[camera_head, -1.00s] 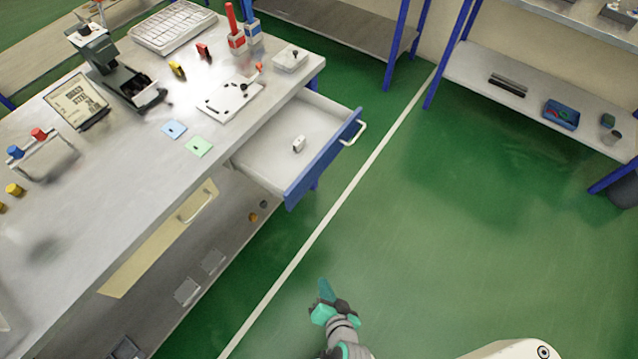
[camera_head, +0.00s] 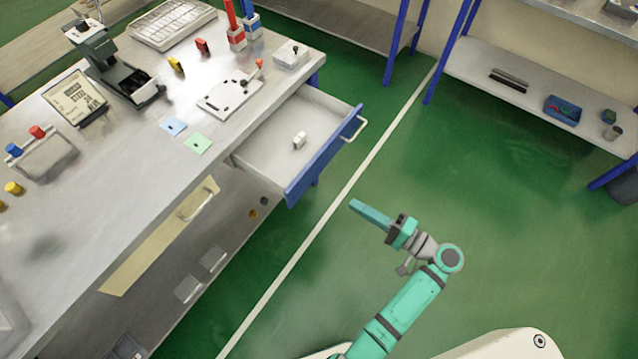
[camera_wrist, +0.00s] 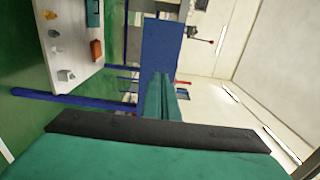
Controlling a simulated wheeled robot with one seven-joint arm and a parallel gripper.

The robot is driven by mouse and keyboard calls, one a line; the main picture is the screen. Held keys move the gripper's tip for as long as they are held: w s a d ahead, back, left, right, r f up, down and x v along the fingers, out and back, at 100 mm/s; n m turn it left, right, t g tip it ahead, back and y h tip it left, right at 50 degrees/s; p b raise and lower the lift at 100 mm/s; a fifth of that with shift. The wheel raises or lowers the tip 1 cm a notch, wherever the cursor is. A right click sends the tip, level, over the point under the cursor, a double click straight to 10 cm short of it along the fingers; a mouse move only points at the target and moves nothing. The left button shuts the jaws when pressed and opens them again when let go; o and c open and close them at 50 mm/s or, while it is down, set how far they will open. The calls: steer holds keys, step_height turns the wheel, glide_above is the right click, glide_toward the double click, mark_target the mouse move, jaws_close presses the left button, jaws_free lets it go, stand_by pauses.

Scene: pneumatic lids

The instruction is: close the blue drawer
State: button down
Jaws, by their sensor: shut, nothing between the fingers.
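The blue drawer (camera_head: 322,160) stands pulled out of the workbench, with a blue front, a metal handle (camera_head: 354,130) and a pale inside. A small white object (camera_head: 299,140) lies in it. My gripper (camera_head: 354,206) is shut and empty, in front of the drawer and to the lower right of its blue front, with clear space between them. Its teal fingers point left toward the bench. In the wrist view the shut fingers (camera_wrist: 160,98) also show; a blue panel behind them cannot be identified for certain.
The workbench top (camera_head: 110,190) carries several parts, tools and a tray. A cream drawer (camera_head: 165,235) sits below the top. Shelves (camera_head: 540,100) with blue posts stand at the back right. The green floor between is clear.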

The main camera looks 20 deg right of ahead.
mark_target(310, 177)
steer(key=x, duration=1.3)
steer(key=shift+w+a+r, duration=0.15)
